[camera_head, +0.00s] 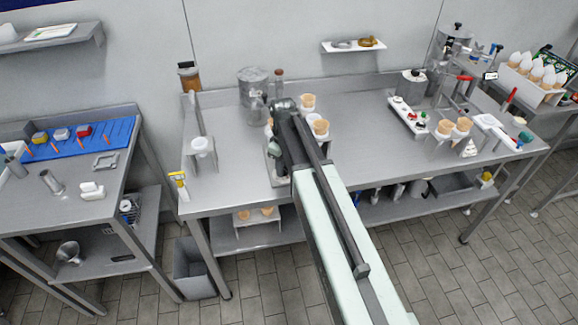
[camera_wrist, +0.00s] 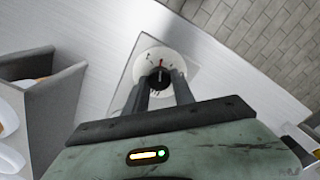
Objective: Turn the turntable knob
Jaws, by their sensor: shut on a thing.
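The dial sits on a pale square plate (camera_wrist: 193,85). My gripper (camera_wrist: 160,78) reaches down over the dial, with its two dark fingers shut on the knob from either side. In the head view, my arm and gripper (camera_head: 282,108) are over the middle steel table (camera_head: 360,150) and hide the knob and the dial.
Cone-like cups (camera_head: 320,127) stand close to the right of my gripper. A glass jug (camera_head: 256,108) and a metal pot (camera_head: 253,84) stand behind it. A dark grey box-like thing (camera_wrist: 45,95) is at left in the wrist view. The table's middle right is clear.

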